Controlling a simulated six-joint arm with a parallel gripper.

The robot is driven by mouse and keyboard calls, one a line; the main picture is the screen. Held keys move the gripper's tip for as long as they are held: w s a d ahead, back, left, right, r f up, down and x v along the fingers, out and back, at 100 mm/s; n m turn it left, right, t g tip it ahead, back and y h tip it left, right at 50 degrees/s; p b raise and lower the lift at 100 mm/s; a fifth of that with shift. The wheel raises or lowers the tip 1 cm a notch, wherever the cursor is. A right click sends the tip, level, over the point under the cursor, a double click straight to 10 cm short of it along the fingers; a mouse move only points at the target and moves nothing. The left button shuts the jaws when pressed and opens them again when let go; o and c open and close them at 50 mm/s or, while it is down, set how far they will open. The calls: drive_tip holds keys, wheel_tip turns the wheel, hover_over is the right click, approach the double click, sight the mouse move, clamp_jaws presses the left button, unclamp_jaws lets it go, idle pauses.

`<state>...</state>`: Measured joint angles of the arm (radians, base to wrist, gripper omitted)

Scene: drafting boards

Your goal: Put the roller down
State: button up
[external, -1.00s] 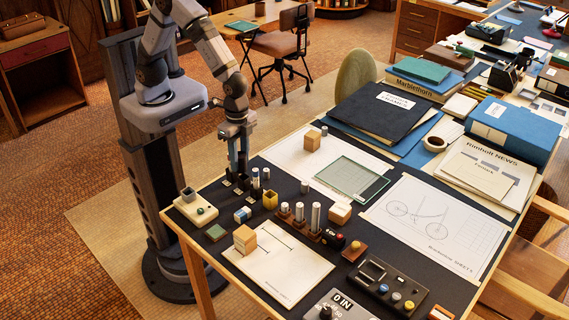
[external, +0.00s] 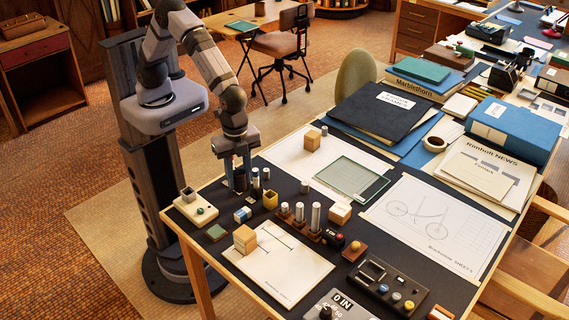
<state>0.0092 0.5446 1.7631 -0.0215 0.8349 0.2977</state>
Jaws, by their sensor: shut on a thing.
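My gripper (external: 239,183) points straight down at the table's near-left edge, low among small dark stands. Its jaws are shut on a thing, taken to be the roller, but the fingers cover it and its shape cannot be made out. Whether it touches the table or a stand below is also hidden. Small grey cylinders (external: 256,179) stand upright just right of the fingers.
A wooden rack with upright metal cylinders (external: 315,216) stands to the right. A white box with a green button (external: 196,208) is at left. A glass plate (external: 352,180) lies further back.

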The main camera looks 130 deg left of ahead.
drive_tip(key=w+d+m+b, duration=0.3)
drive_tip(key=w+m, duration=0.6)
drive_tip(key=w, duration=0.3)
drive_tip(key=shift+w+r, duration=0.3)
drive_tip(key=shift+f, duration=0.1)
drive_tip(key=p, duration=0.2)
hover_over(263, 237)
drive_tip(key=shift+f, duration=4.9)
drive_tip(key=shift+f, duration=0.1)
drive_tip(key=shift+f, duration=0.1)
drive_tip(key=o, duration=1.1)
